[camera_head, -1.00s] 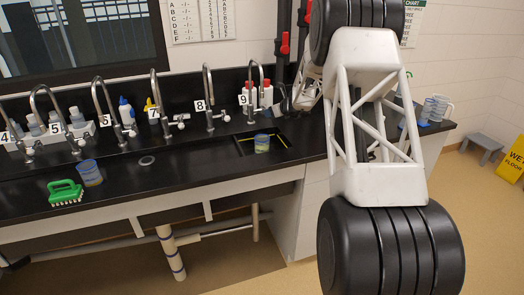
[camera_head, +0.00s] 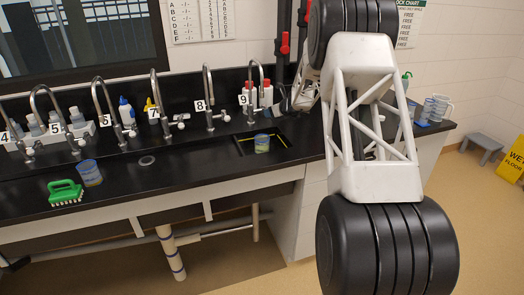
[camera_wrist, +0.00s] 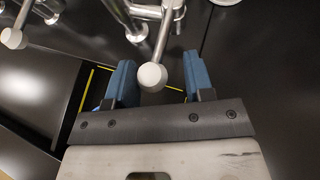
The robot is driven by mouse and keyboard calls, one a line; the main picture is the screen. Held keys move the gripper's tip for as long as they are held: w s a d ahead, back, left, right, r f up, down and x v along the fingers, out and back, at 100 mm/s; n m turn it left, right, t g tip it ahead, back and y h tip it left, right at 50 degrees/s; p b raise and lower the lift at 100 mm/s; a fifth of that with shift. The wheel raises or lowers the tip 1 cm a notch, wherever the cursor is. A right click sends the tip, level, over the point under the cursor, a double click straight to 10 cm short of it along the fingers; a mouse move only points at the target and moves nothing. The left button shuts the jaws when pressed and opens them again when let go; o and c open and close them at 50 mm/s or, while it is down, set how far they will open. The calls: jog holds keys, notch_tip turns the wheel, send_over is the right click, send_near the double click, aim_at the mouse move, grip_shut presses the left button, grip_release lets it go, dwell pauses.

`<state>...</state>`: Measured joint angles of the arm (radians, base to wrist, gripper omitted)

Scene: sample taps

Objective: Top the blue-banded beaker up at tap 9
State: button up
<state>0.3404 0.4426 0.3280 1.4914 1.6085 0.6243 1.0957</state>
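The blue-banded beaker (camera_head: 262,144) stands upright in the recessed sink below tap 9 (camera_head: 251,92), holding some yellowish liquid. In the wrist view, my gripper (camera_wrist: 160,74) is open, its two blue fingers spread either side of a tap lever with a round white knob (camera_wrist: 151,77). The fingers look apart from the knob; contact cannot be told. In the head view my gripper is small and mostly hidden behind my arm, just right of tap 9. A bluish sliver beside the left finger in the wrist view may be the beaker.
Another blue-banded beaker (camera_head: 89,172) and a green brush (camera_head: 65,193) are on the black counter at left. Tap 8 (camera_head: 209,100) and several other taps line the back. Red-capped bottles (camera_head: 266,95) stand behind tap 9. More vessels (camera_head: 430,108) stand at the right end.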

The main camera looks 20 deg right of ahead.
jog(key=shift+w+d, duration=0.25)
jog(key=shift+d, duration=0.55)
jog(key=shift+w+d, duration=0.25)
jog(key=shift+d, duration=0.55)
jog(key=shift+a, duration=0.1)
jog(key=shift+s+a, duration=0.3)
jog(key=shift+a, duration=0.4)
jog(key=shift+s+a, duration=0.25)
jog(key=shift+a, duration=0.4)
dwell(0.5)
jog(key=shift+s+a, duration=0.2)
jog(key=shift+a, duration=0.6)
jog(key=shift+d, duration=0.35)
jog(key=v, duration=0.6)
jog(key=shift+s+d+r, duration=0.15)
jog(key=shift+s+r, duration=0.1)
jog(key=shift+s, duration=0.05)
